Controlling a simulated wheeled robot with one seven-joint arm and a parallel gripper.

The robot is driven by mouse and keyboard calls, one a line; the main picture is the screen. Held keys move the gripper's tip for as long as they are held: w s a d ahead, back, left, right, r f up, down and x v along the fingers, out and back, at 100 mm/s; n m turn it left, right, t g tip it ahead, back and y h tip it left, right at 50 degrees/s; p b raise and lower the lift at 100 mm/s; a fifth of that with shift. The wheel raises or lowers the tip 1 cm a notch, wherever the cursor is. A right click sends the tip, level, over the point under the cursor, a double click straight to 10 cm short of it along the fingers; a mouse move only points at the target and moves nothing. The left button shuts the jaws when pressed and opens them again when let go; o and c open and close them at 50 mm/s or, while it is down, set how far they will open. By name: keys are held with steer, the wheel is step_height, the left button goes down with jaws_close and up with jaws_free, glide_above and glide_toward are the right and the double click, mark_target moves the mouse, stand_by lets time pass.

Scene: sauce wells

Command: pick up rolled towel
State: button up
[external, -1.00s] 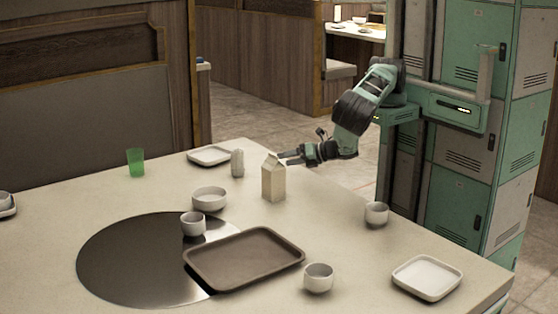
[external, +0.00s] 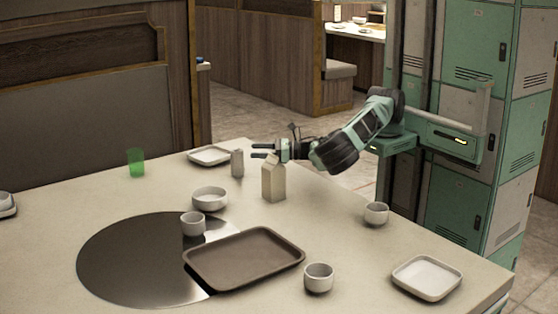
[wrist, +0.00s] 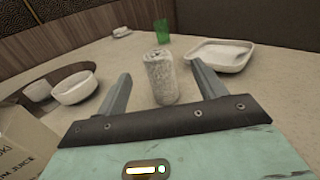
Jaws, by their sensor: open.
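The rolled towel (external: 237,163) is a small, pale, speckled upright roll on the table. In the wrist view the towel (wrist: 161,78) stands ahead, between the lines of my two fingers. My gripper (external: 259,151) is open and empty, to the right of the towel and above the table in the external view. Its fingers point toward the towel. In the wrist view my gripper (wrist: 158,90) has its fingers spread wide with the towel showing in the gap. I cannot tell whether the fingertips have reached it.
A juice carton (external: 273,180) stands just below my gripper's wrist. A white square dish (external: 210,155) is behind the towel and a white bowl (external: 209,198) in front. A green cup (external: 136,162) stands farther left. A brown tray (external: 245,284) lies nearer the camera.

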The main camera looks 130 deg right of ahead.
mark_target(232, 149)
steer(key=x, duration=0.4)
steer(key=shift+r, duration=0.1)
steer(key=shift+p+x, duration=0.7)
steer(key=shift+x, duration=2.2)
steer(key=shift+a+r, duration=0.1)
steer(key=shift+a, duration=0.05)
steer(key=c, duration=1.1)
